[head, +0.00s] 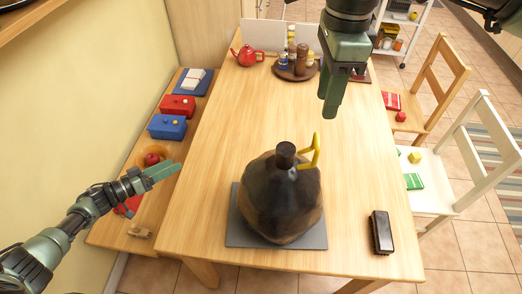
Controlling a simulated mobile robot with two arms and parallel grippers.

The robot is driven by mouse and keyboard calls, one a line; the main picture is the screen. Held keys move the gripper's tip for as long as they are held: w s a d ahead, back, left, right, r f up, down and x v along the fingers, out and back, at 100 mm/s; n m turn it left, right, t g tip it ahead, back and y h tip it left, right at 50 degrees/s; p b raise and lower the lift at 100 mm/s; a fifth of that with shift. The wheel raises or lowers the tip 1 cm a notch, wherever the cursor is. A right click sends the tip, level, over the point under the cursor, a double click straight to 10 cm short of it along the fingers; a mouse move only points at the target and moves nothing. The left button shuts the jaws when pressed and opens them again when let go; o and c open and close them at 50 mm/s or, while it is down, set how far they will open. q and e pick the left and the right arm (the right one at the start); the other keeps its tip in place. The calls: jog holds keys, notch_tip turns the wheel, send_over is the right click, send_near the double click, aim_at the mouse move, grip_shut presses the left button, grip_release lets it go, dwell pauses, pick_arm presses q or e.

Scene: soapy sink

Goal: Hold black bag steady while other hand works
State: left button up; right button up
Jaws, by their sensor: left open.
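The black bag (281,205) stands upright on a grey mat (240,235) near the front of the wooden table. It is bulky, dark on top and brownish on its sides, with a short dark neck (285,154). A yellow strip (313,151) sticks up beside the neck on the right. My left gripper (172,171) is open and empty at the table's left edge, well left of the bag and apart from it. My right gripper (329,104) points down above the table, behind and right of the bag. Its fingers overlap in this view, and nothing shows in them.
A black brush-like block (381,232) lies right of the mat. A red teapot (247,55) and a round tray with jars (281,73) stand at the back. A bench with boxes and a fruit bowl (136,163) runs along the left; chairs stand right. The table's middle is clear.

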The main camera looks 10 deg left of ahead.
pick_arm(q)
jog(key=d+r+m+g+h, duration=0.2)
jog(key=d+r+m+h, duration=0.15)
jog(key=d+r, duration=0.4)
jog(key=d+r+m+g+h, duration=0.3)
jog(key=d+r+m, duration=0.1)
jog(key=d, duration=0.7)
jog(key=m+g+h, duration=0.1)
jog(key=m+g, duration=0.5)
jog(key=m, duration=0.2)
send_near(294, 167)
jog(key=r, duration=0.1)
jog(key=d+r, duration=0.1)
jog(key=r, duration=0.1)
jog(key=d+r, duration=0.1)
jog(key=shift+w+d+r, duration=0.15)
jog(key=shift+w+r, duration=0.05)
jog(key=shift+r, duration=0.05)
jog(key=shift+d+r+m, duration=0.1)
jog(key=shift+d+m, duration=0.15)
jog(key=shift+d, duration=0.05)
jog(key=d, duration=0.7)
jog(key=shift+w, duration=0.1)
grip_shut()
